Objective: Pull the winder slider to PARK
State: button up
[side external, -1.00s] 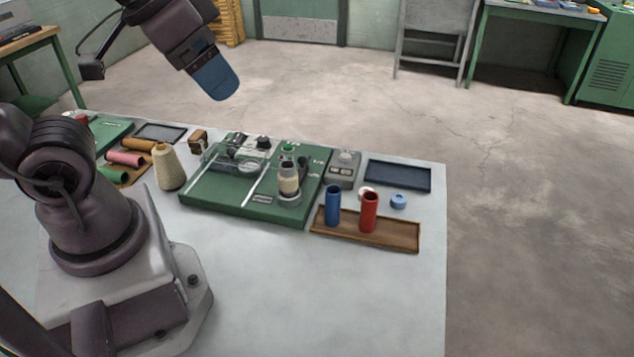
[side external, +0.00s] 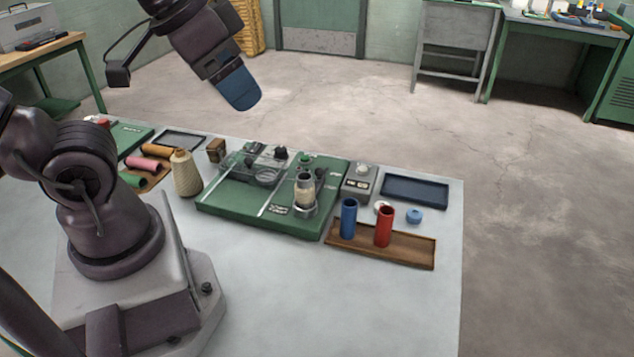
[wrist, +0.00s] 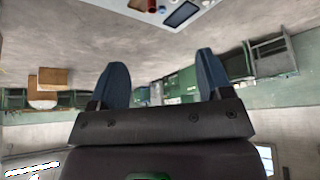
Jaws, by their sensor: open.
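The winder is a green board (side external: 240,215) on the white table, with a clear cover, dark knobs and metal rails on top. A pale bobbin (side external: 304,190) stands on a metal seat at its right side. The slider and its PARK mark are too small to make out. My gripper (side external: 240,100) is in the air above and behind the board, well apart from it. In the wrist view my gripper (wrist: 160,80) shows two blue fingers spread wide with nothing between them.
A wooden tray (side external: 410,257) holds a blue tube (side external: 348,218) and a red tube (side external: 384,226). A grey box (side external: 360,184) and a dark tray (side external: 415,190) lie right of the board. A yarn cone (side external: 185,173) stands left. The front table area is clear.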

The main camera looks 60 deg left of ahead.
jog(key=c, duration=0.3)
jog(key=shift+w+f, duration=0.1)
jog(key=shift+f, duration=0.25)
jog(key=shift+c, duration=0.8)
jog(key=n+g+y, duration=0.3)
jog(key=g, duration=0.4)
send_near(320, 169)
jog(key=shift+n, duration=0.3)
jog(key=x, duration=0.9)
jog(key=shift+a+f, duration=0.1)
jog(key=shift+f, duration=0.05)
